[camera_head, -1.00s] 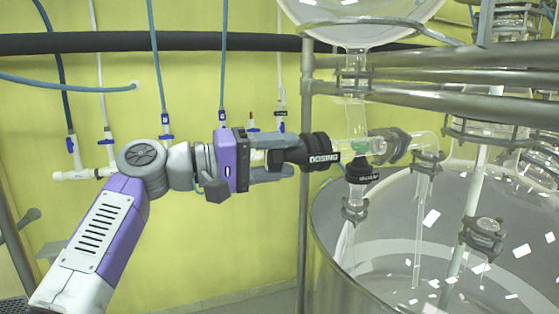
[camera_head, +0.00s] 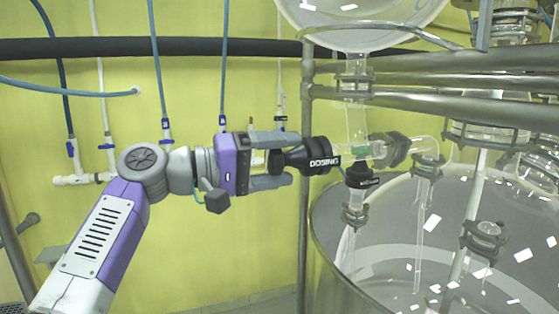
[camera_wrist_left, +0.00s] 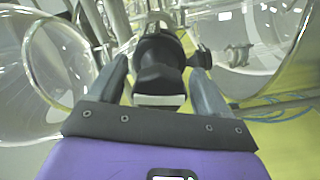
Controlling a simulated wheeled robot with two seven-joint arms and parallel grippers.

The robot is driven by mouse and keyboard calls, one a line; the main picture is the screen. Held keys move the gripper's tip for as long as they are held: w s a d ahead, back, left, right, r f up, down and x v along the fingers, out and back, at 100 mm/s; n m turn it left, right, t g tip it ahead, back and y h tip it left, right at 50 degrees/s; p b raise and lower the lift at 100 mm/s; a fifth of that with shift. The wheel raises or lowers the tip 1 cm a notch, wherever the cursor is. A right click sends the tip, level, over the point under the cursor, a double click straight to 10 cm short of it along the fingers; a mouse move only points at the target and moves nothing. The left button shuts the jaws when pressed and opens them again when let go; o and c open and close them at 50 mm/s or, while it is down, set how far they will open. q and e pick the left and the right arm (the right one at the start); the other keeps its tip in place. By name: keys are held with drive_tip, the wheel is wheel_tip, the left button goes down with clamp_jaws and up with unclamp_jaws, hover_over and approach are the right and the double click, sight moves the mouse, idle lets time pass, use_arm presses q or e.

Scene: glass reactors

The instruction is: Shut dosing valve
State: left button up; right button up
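The dosing valve's black knob (camera_head: 318,157), marked DOSING, sits at the left end of a short horizontal glass piece on the glass column. My left gripper (camera_head: 293,159) is level with the knob, with one finger above and one below its narrower left end. The fingers are spread, and the knob's end lies between them. In the left wrist view the knob (camera_wrist_left: 160,60) is between the two grey fingers (camera_wrist_left: 160,82), with gaps on both sides. The valve's inside is too small to read. My right gripper is not in view.
A second black knob (camera_head: 361,177) is just below and right of the dosing knob. A vertical steel post (camera_head: 305,220) stands behind. The large glass vessel (camera_head: 335,250) is below right, and a round glass flask (camera_head: 362,15) hangs above.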

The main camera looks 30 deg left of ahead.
sight(267, 162)
use_arm(q)
drive_tip(key=shift+a, duration=0.1)
drive_tip(key=v, duration=0.7)
drive_tip(key=shift+s+a, duration=0.15)
idle(0.5)
